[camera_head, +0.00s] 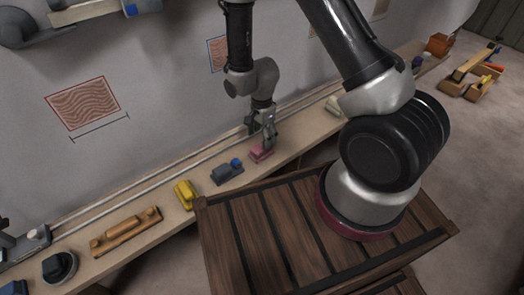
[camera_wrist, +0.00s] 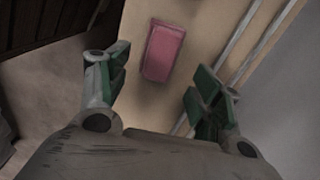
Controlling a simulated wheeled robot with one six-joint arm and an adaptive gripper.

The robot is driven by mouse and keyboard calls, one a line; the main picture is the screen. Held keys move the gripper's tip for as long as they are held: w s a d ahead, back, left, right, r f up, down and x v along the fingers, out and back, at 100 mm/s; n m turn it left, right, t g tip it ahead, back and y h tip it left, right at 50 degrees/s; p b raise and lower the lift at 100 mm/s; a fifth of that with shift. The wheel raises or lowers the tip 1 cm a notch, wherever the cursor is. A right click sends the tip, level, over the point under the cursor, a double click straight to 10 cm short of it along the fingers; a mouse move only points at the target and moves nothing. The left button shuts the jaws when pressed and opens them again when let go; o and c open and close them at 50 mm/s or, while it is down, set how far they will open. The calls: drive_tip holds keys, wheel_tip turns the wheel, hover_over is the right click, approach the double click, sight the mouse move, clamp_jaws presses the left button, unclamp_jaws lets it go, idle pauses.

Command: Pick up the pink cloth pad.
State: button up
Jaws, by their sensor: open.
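The pink cloth pad (camera_head: 261,153) lies on the narrow wooden shelf along the wall, near the middle of the head view. In the wrist view the pink pad (camera_wrist: 163,52) is a small block lying flat, ahead of the fingertips and between their lines. My gripper (camera_head: 262,130) points down just above the pad. In the wrist view my gripper (camera_wrist: 156,78) has its two green-padded fingers spread wide with nothing between them. I cannot tell the exact height of the fingertips above the pad.
A grey tool with a blue knob (camera_head: 227,172) sits left of the pad, then a yellow block (camera_head: 186,194) and a long wooden tool (camera_head: 125,230). Two rails (camera_head: 150,180) run along the shelf's back by the wall. A slatted wooden crate (camera_head: 280,235) stands in front.

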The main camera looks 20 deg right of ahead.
sight(261, 147)
wheel_tip(261, 147, down, 7)
drive_tip(key=shift+a+r, duration=0.1)
drive_tip(key=c, duration=1.1)
